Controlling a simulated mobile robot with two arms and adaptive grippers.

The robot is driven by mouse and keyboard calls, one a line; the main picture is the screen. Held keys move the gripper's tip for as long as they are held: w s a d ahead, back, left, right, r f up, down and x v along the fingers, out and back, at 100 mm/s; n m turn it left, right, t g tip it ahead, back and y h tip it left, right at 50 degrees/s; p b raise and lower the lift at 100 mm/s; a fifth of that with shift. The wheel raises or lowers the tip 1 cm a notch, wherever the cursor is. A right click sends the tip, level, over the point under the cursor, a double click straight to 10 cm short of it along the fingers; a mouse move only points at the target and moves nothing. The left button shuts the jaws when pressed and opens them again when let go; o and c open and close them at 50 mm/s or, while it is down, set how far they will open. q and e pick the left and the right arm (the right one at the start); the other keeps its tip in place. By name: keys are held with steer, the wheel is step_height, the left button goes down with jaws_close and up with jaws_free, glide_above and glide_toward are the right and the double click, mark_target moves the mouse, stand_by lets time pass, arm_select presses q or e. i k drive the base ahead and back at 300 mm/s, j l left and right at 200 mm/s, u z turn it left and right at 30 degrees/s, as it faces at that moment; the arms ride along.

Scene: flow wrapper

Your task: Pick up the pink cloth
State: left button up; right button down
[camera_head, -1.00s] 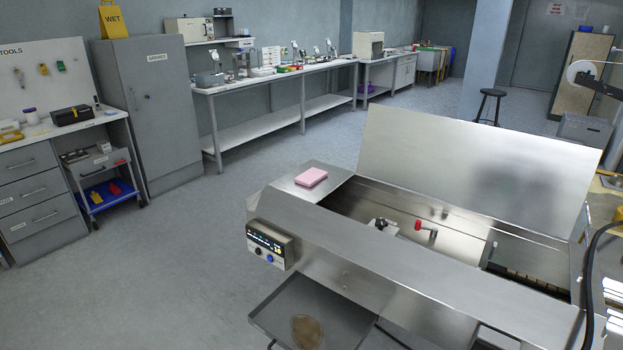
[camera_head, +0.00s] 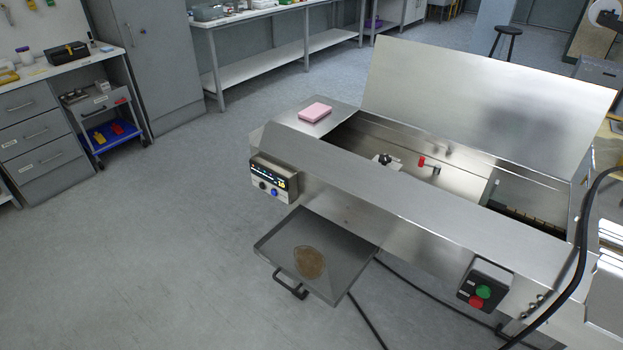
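The pink cloth (camera_head: 315,112) is a small, flat, folded block. It lies on the steel top at the far left corner of the flow wrapper (camera_head: 400,203), beside the open bay. Nothing covers it. Neither of my grippers shows in the head view.
The wrapper's lid (camera_head: 485,110) stands open behind the bay. A control panel (camera_head: 272,178) is on its left end. A tray (camera_head: 335,262) with a brown stain sticks out below. A black cable (camera_head: 577,265) hangs at the right. The floor (camera_head: 150,255) to the left is clear.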

mark_target(313, 113)
steer(key=i+j+z, duration=0.1)
steer(key=z, duration=0.3)
steer(key=j+z, duration=0.2)
steer(key=z, duration=0.15)
steer(key=i+j+z, duration=0.15)
steer(key=j+z, duration=0.2)
steer(key=j, duration=0.7)
steer(key=j+z, duration=0.3)
steer(key=j, duration=0.75)
